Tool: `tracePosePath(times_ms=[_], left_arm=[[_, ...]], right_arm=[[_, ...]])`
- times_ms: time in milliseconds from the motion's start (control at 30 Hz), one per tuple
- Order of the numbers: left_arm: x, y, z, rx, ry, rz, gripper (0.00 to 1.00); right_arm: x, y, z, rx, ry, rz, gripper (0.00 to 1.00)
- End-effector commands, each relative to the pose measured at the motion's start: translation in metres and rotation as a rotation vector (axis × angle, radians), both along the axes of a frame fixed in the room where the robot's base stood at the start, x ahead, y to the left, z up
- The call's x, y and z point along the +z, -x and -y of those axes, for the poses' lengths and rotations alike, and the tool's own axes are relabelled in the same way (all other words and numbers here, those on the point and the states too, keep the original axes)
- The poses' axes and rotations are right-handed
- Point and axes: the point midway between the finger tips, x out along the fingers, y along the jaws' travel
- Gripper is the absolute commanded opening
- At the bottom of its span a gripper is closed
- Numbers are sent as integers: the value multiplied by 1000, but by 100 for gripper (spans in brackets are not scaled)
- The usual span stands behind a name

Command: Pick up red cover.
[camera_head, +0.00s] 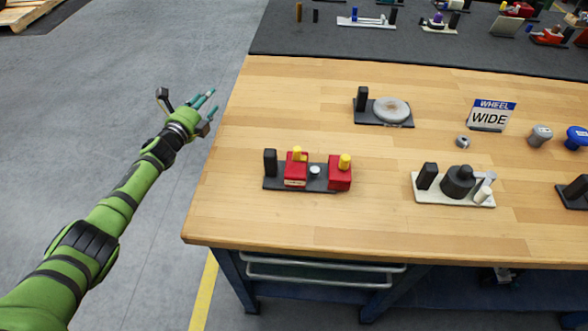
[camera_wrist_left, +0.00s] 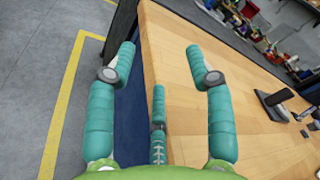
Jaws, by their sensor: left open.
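Two red covers sit on a dark base plate (camera_head: 318,185) on the wooden table in the head view. The left red cover (camera_head: 296,172) has a yellow knob on top, and the right red cover (camera_head: 340,174) has one too. A black upright post and a small silver knob are on the same plate. My left gripper (camera_head: 206,103) is open and empty, left of the table's left edge and well apart from the covers. Its teal fingers (camera_wrist_left: 160,75) are spread in the left wrist view, over the table edge. The red covers are not visible there. My right gripper is not in view.
A dark plate with a grey disc (camera_head: 391,110) stands behind the covers. A white plate with a black cylinder (camera_head: 458,182) is to their right. A "WHEEL WIDE" sign (camera_head: 491,116) stands further back. The table's left part (camera_head: 235,160) is clear.

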Motion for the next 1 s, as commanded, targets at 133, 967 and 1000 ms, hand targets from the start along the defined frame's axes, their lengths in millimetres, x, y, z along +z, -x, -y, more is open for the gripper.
tracePosePath(times_ms=[133,967,1000], left_arm=[[85,-3,111,-345,-327,283,53],[107,196,221,1813,1522,-1100,53],[106,196,217,1805,1502,-1079,53]], right_arm=[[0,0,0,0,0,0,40],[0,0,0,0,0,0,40],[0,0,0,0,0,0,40]])
